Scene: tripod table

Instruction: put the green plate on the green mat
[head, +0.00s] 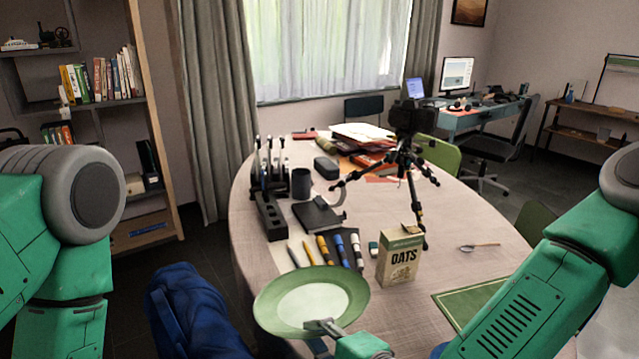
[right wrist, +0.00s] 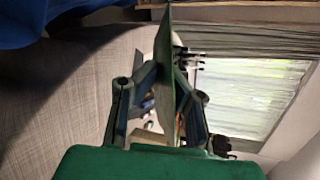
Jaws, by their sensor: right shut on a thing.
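The green plate (head: 308,298) has a pale centre and a green rim. My right gripper (head: 322,326) is shut on the near part of its rim and holds it at the near left end of the table. In the right wrist view the plate (right wrist: 166,45) shows edge-on between the two fingers. The green mat (head: 462,297) lies on the table to the right of the plate, apart from it, and my right arm covers part of it. My left gripper is out of view; only my left arm shows.
An oats box (head: 400,258) stands between plate and mat. Several markers (head: 340,248) lie behind the plate. A spoon (head: 480,247) lies beyond the mat. A tripod (head: 404,160) with a camera stands farther back. A blue chair or cloth (head: 195,310) is left of the table.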

